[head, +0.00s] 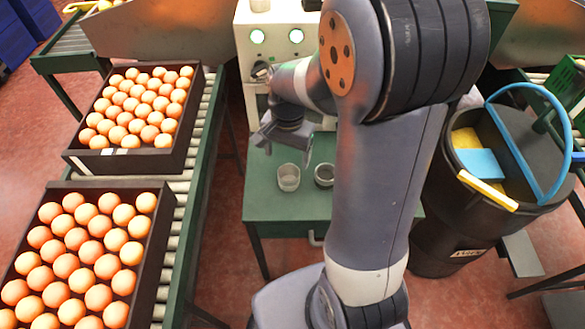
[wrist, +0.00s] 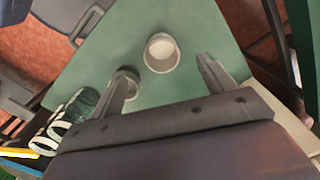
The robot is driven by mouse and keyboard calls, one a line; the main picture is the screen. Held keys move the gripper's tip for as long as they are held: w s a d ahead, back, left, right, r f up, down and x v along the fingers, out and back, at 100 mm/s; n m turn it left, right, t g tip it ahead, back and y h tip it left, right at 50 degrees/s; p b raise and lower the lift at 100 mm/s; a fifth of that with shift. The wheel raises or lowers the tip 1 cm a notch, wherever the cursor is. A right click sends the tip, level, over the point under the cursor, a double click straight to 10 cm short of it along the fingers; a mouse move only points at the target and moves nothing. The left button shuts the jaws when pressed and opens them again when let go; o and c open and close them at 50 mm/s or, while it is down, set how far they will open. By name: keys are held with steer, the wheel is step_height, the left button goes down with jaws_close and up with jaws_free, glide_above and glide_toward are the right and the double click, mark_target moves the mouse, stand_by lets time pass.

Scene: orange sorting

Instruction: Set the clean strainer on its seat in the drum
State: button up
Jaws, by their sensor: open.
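My gripper (head: 286,148) hangs over the green table in the head view. In the wrist view its two fingers (wrist: 164,70) stand wide apart with nothing between them. A pale round cup (wrist: 161,53) stands just beyond the fingertips; it also shows in the head view (head: 289,178). A second cup, dark inside (head: 324,175), stands to its right in the head view and is partly behind the left finger in the wrist view. I cannot tell which is the clean strainer. A large black drum (head: 440,205) stands at the right; no strainer seat shows in it.
A cream machine (head: 248,100) with two green lights stands at the back of the green table (head: 270,207). Yellow and blue sponges (head: 481,164) lie at the drum. Crates of oranges (head: 152,245) sit on the left conveyor. White rings (wrist: 45,143) show at the wrist view's lower left.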

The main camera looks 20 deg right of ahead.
steer(key=b, duration=0.1)
glide_toward(289, 174)
steer(key=s, duration=0.1)
steer(key=s+a+f, duration=0.1)
steer(key=s, duration=0.1)
steer(key=shift+a+f, duration=0.2)
steer(key=shift+f, duration=0.15)
steer(key=shift+w+d+f+b, duration=0.15)
steer(key=shift+f+b, duration=0.15)
steer(key=shift+f, duration=0.85)
steer(key=shift+w+f+b, duration=0.15)
steer(key=shift+f+b, duration=0.15)
steer(key=shift+f, duration=0.9)
steer(key=shift+c, duration=0.5)
steer(key=c, duration=1.1)
